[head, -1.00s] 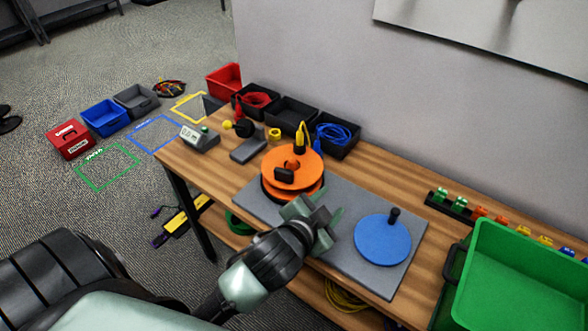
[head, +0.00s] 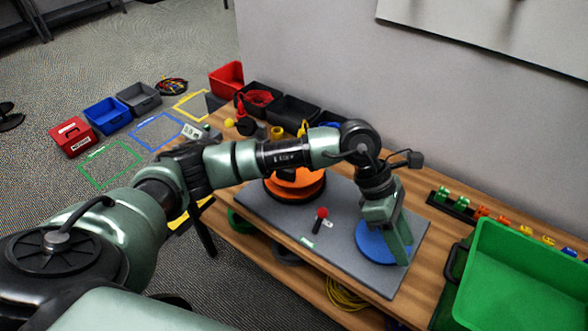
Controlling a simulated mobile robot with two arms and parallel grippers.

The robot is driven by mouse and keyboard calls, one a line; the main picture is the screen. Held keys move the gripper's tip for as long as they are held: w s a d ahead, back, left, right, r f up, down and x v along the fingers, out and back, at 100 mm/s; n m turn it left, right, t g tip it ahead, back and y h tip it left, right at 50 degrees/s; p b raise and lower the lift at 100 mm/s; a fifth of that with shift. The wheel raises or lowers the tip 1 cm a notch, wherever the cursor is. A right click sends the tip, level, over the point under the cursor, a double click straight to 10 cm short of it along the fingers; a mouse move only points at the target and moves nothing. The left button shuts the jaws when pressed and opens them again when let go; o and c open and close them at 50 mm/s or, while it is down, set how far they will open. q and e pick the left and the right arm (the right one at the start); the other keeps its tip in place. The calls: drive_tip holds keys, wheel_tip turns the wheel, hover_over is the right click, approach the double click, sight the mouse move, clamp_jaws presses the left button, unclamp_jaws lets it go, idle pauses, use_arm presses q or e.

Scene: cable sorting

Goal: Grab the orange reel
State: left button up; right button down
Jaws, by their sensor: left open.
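The orange reel (head: 308,190) sits on the grey mat (head: 272,217) on the workbench. My left forearm crosses in front of it and hides its upper part and knob. My left gripper (head: 392,243) is open and points down over the blue disc (head: 372,246), to the right of the orange reel and apart from it. The gripper partly covers the blue disc; whether it touches the disc I cannot tell. My right gripper is not in view.
A small red-topped tool (head: 321,214) lies on the mat between the reel and the blue disc. A large green bin (head: 525,275) and a rack of coloured connectors (head: 450,202) are at the right. Dark bins (head: 292,109) line the wall.

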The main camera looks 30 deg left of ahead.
use_arm(q)
drive_tip(key=w+a+f+y, duration=0.1)
drive_tip(key=w+a+y, duration=0.3)
drive_tip(key=a, duration=0.5)
drive_tip(key=y, duration=0.8)
approach(290, 184)
drive_tip(key=shift+n, duration=0.3)
drive_tip(key=a+f+p, duration=0.1)
drive_tip(key=a+f, duration=0.1)
drive_tip(key=a+f+p, duration=0.1)
drive_tip(key=a+f, duration=0.1)
drive_tip(key=a, duration=0.1)
drive_tip(key=shift+s+a+f, duration=0.15)
drive_tip(key=shift+f, duration=0.15)
drive_tip(key=shift+a+f+t, duration=0.15)
drive_tip(key=shift+f+t, duration=0.15)
drive_tip(key=shift+f, duration=0.15)
clamp_jaws()
